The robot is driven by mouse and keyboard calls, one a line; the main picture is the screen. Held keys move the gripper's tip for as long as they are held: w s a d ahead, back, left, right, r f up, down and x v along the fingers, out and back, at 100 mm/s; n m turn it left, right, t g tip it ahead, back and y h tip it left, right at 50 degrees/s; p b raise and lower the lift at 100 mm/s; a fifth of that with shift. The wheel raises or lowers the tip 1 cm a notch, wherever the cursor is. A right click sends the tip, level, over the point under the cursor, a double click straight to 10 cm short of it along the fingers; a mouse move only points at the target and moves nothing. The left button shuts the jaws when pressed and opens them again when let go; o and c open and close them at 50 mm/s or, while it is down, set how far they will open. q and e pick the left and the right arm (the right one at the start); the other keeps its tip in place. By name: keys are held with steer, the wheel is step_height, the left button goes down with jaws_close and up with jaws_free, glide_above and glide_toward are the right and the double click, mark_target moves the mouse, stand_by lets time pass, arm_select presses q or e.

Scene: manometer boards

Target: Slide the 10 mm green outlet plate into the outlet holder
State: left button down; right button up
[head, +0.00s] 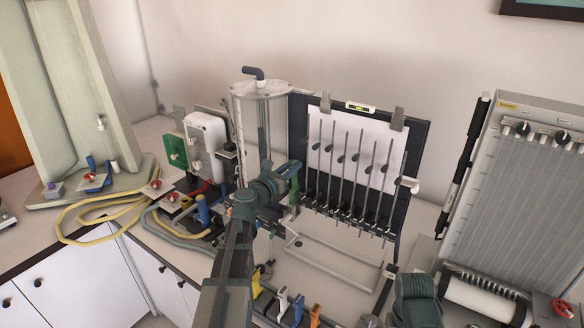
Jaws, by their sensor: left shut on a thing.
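My left arm reaches up from the bottom middle of the head view. Its gripper (290,172) is just right of the clear cylindrical tank (262,125), in front of the left edge of the dark manometer board. The gripper is shut on a small green piece (294,194), which looks like the green outlet plate and hangs upright below the jaws. The plate's bore size cannot be read. The outlet holder cannot be made out; the arm covers the lower tank. Part of my right arm shows at the bottom right, but its gripper is not in view.
Yellow (256,285), white (282,300), blue (298,308) and orange (315,315) pieces stand at the front edge. The manometer board (414,150) stands behind a clear tray (335,262). Hoses (75,222) lie left. A grey tube panel (520,190) stands right.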

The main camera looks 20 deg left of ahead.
mark_target(293, 182)
arm_select(q)
steer(key=shift+f+b, duration=0.7)
steer(key=shift+f, duration=0.1)
arm_select(e)
steer(key=shift+f, duration=0.8)
arm_select(q)
steer(key=shift+f+b, duration=2.2)
arm_select(e)
steer(key=shift+f, duration=2.2)
arm_select(q)
steer(key=c, duration=0.7)
jaws_free()
steer(key=shift+o, duration=0.2)
steer(key=s+a, duration=0.2)
steer(key=s, duration=1.1)
steer(key=shift+s, duration=0.35)
steer(key=shift+d, duration=0.1)
